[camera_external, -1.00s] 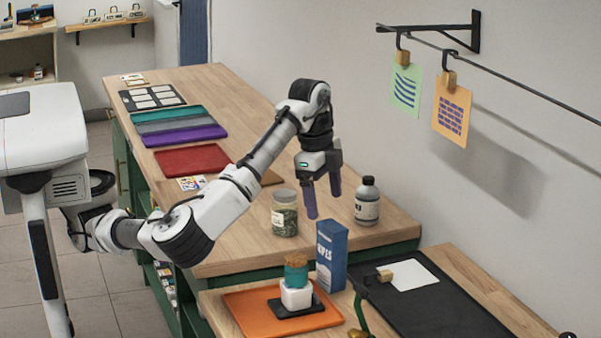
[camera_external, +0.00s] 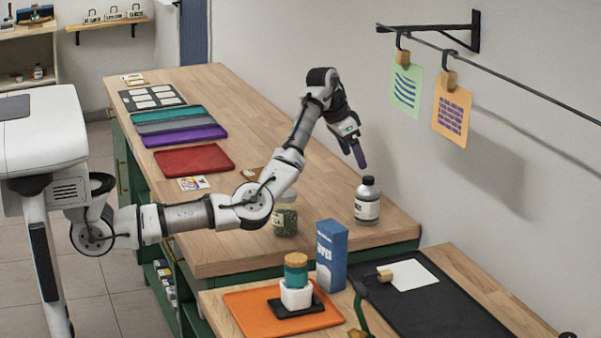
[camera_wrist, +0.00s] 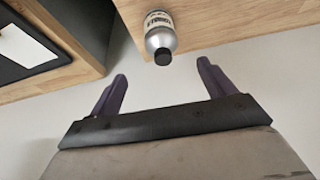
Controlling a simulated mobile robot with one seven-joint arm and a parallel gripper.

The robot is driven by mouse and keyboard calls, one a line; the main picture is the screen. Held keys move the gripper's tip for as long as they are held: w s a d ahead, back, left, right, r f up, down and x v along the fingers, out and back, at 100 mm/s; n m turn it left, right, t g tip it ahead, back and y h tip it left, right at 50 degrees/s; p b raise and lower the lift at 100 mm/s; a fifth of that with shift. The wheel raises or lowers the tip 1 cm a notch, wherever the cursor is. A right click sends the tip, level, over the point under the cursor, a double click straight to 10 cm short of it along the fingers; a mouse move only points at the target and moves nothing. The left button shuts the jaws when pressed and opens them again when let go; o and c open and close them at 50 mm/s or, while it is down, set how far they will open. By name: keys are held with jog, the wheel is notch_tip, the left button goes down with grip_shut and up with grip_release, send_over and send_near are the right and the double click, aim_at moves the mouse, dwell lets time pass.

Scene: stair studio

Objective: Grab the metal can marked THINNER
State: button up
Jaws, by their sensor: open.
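A grey metal can with a black cap and a pale label (camera_external: 367,203) stands upright near the right end of the upper wooden bench. Its label is too small to read for certain. In the wrist view the can (camera_wrist: 159,32) shows beyond the fingers, between them and apart from both. My gripper (camera_external: 360,158) is above the can and slightly to its left, with its purple fingers tilted down to the right. In the wrist view my gripper (camera_wrist: 160,85) is open and empty.
A glass jar (camera_external: 285,218) stands left of the can, partly behind my arm. A blue box (camera_external: 331,256) stands in front, near the orange tray (camera_external: 243,308). The wall and hanging cards (camera_external: 453,108) are to the right.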

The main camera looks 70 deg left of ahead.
aim_at(365, 185)
jog(key=p+x, duration=0.1)
jog(key=x, duration=0.7)
jog(key=shift+p+x, duration=0.7)
jog(key=shift+x, duration=1.95)
jog(key=shift+a, duration=0.15)
jog(key=c, duration=1.3)
jog(key=shift+r, duration=0.1)
